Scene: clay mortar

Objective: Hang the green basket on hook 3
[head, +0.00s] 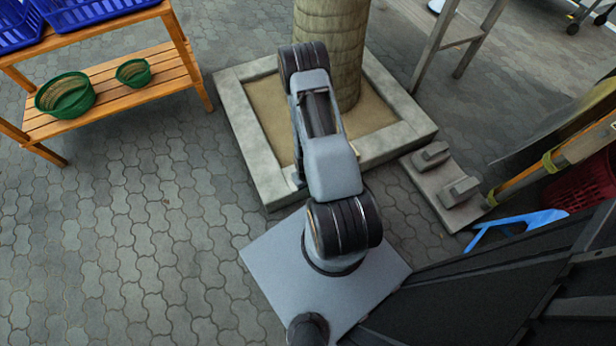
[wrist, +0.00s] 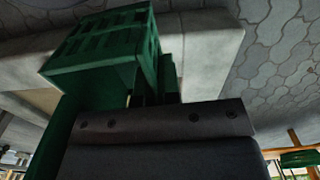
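Two green baskets sit on the lower shelf of a wooden rack at the far left of the head view: a larger round one (head: 65,96) and a smaller one (head: 133,72). A small green shape (wrist: 300,158) on an orange frame shows at the lower right of the wrist view. My gripper (wrist: 145,88) fills much of the wrist view, its dark body low and green slotted, angular parts ahead of it. These look like its fingers; their opening is unclear. My arm hides the gripper in the head view. I make out no hook.
The wooden rack (head: 118,98) has blue crates (head: 88,10) on top. A stone-edged planter (head: 240,135) with a thick trunk (head: 332,50) stands beyond my arm. A grey slab (head: 440,185), a red basket (head: 582,180) and a blue object (head: 520,220) lie right. The paving (head: 110,230) at left is clear.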

